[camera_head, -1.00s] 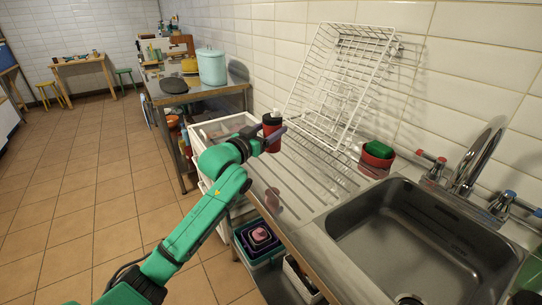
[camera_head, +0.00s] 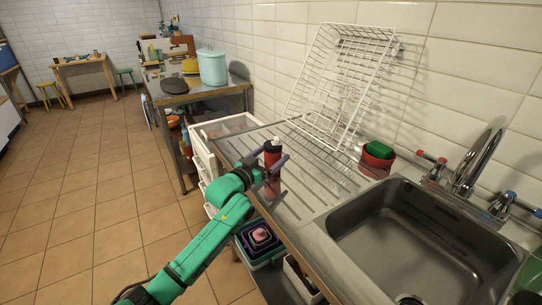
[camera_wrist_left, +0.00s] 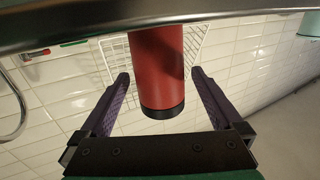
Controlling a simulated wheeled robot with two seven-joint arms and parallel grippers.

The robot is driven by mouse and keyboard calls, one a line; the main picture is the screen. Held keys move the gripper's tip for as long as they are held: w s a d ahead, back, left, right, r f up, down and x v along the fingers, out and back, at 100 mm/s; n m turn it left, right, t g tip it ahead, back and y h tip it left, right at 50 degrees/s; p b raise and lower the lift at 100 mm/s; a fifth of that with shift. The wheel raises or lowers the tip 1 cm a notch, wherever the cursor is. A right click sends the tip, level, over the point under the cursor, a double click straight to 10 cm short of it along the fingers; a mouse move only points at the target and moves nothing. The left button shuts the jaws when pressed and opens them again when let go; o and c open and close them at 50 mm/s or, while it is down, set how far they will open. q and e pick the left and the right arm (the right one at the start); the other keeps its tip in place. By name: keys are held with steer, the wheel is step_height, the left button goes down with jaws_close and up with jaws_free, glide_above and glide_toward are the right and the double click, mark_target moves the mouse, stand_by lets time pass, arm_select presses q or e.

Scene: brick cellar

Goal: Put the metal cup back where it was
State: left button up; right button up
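My right gripper is not in view.
A white wire rack (camera_head: 345,85) leans on the tiled wall behind the drainboard. A red pot (camera_head: 376,163) with a green sponge (camera_head: 379,149) stands by the sink (camera_head: 420,250). The drainboard between vessel and sink is clear.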

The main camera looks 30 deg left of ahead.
arm_select(q)
steer(key=shift+r, duration=0.2)
steer(key=s+a, duration=0.1)
steer(key=s, duration=1.1)
steer(key=shift+a+b, duration=0.3)
steer(key=shift+b, duration=0.15)
